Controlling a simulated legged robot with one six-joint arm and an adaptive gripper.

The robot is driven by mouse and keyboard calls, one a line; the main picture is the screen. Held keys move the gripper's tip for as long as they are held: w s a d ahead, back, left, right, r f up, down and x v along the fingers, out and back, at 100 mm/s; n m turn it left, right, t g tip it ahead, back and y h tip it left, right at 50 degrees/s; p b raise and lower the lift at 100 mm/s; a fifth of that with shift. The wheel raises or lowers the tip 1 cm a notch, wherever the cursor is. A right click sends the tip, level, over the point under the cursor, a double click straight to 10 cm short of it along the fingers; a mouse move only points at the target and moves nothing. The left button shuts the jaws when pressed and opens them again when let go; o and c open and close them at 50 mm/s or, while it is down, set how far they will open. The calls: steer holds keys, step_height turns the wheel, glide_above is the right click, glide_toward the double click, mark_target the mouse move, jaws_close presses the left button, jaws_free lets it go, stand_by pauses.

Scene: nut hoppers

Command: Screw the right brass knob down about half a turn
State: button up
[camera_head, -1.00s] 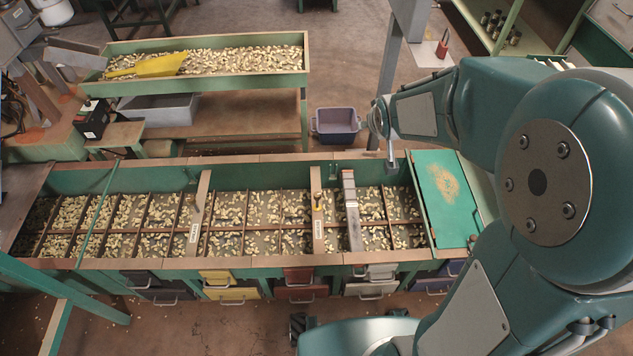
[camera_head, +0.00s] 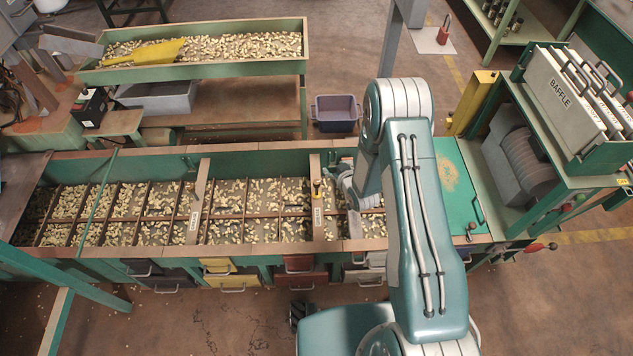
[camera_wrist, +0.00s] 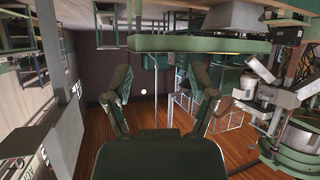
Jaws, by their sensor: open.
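A small brass knob (camera_head: 317,186) stands on the right upright crosspiece (camera_head: 316,225) of the long green hopper, above a white label. My gripper (camera_head: 343,178) is just right of this knob in the head view, partly hidden by my own arm. The wrist view shows its two fingers (camera_wrist: 163,92) spread apart with nothing between them. I cannot make out the knob in the wrist view. Another labelled crosspiece (camera_head: 197,205) stands further left.
The hopper (camera_head: 140,165) holds nuts in several divided compartments. My arm covers its right part, beside a green lid (camera_head: 455,190). A rack of baffle plates (camera_head: 575,90) stands at the right. A purple tub (camera_head: 335,112) is on the floor behind.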

steer(key=y, duration=0.1)
glide_toward(318, 183)
steer(key=shift+t, duration=0.3)
steer(key=x, duration=1.1)
steer(key=shift+s+a+f, duration=0.1)
steer(key=shift+s+f, duration=0.05)
steer(key=shift+s, duration=0.05)
steer(key=shift+c, duration=0.3)
jaws_close()
